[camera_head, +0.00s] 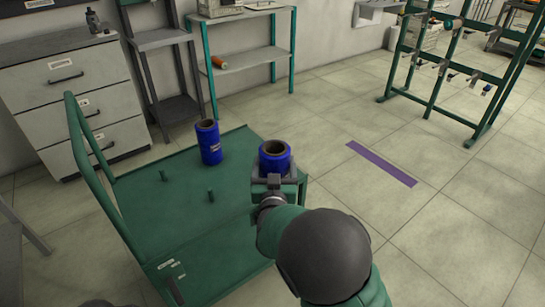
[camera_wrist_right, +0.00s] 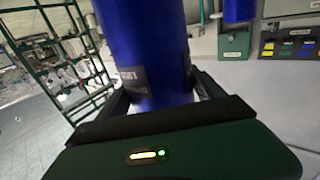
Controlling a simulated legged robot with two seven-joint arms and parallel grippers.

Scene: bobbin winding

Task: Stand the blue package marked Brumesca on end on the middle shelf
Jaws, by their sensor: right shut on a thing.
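My right gripper (camera_head: 272,181) is shut on a blue roll-shaped package (camera_head: 275,157) with an open brown core at its top. The package is upright above the green cart's right edge. In the right wrist view the same package (camera_wrist_right: 145,45) sits between the two dark fingers (camera_wrist_right: 160,98); its dark labels are too blurred to read for certain. A second blue package (camera_head: 208,141) stands upright on the cart, left of my gripper. A shelf unit with teal legs stands at the back, with a grey shelf (camera_head: 250,59) below its top. My left gripper is not in view.
The green cart (camera_head: 205,240) has two short pegs and a handle on the left. An orange-ended roll (camera_head: 219,62) lies on the grey shelf, whose right part is clear. A green rack (camera_head: 440,75) stands at right. A purple strip (camera_head: 381,164) marks open floor.

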